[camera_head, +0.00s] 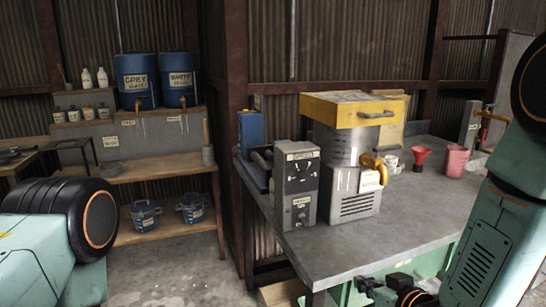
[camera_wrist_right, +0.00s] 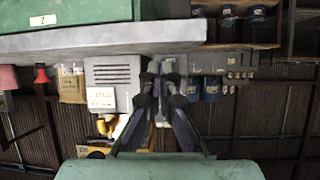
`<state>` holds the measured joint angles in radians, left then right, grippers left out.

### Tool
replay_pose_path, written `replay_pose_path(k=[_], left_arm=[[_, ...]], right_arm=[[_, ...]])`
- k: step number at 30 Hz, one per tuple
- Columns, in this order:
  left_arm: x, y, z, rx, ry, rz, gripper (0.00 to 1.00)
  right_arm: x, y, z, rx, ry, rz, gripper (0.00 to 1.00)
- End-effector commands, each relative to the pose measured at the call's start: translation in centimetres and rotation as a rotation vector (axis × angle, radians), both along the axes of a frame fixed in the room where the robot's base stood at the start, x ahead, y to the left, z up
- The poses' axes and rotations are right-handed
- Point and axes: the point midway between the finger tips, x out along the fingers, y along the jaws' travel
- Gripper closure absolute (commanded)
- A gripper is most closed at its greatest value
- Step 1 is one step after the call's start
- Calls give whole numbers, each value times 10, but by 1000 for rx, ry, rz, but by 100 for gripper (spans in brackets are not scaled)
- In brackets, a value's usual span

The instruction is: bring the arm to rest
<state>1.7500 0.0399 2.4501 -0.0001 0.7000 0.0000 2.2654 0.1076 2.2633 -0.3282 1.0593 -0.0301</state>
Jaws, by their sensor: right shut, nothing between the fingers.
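My right arm (camera_head: 487,250) comes in at the right edge of the head view and bends down below the table top. Its gripper (camera_head: 368,285) shows small and dark at the bottom, in front of the table's near edge. In the right wrist view, which is upside down, the fingers (camera_wrist_right: 160,70) are together with nothing between them. My left arm (camera_head: 60,230) shows only as a green link and a black joint at the left; its gripper is out of view.
A grey table (camera_head: 400,215) bears a yellow-topped machine (camera_head: 350,112), a grey control box (camera_head: 297,185), a red funnel (camera_head: 420,158) and a pink cup (camera_head: 456,160). Blue drums (camera_head: 136,82) stand on a back shelf. The floor (camera_head: 180,270) between my left arm and the table looks clear.

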Motion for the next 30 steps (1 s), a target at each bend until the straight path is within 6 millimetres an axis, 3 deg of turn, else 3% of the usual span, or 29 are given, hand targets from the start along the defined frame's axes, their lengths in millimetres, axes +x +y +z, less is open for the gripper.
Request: replay_pose_path(k=[8, 11, 15, 18, 21, 24, 30], left_arm=[[0, 0, 0, 0, 0, 0, 45], [0, 0, 0, 0, 0, 0, 45], [0, 0, 0, 0, 0, 0, 45], [0, 0, 0, 0, 0, 0, 45], [0, 0, 0, 0, 0, 0, 45], [0, 0, 0, 0, 0, 0, 45], [0, 0, 0, 0, 0, 0, 45]], right_arm=[[-64, -16, -78, -28, 303, -97, 100], [-107, -23, -113, -44, 456, -141, 100], [-186, -32, -162, -76, 702, -203, 100], [-243, -37, -186, -101, 858, -237, 100], [-290, -39, -202, -126, 974, -252, 100], [-322, -40, -212, -141, 1043, -248, 100], [-338, -39, -218, -148, 1078, -243, 100]])
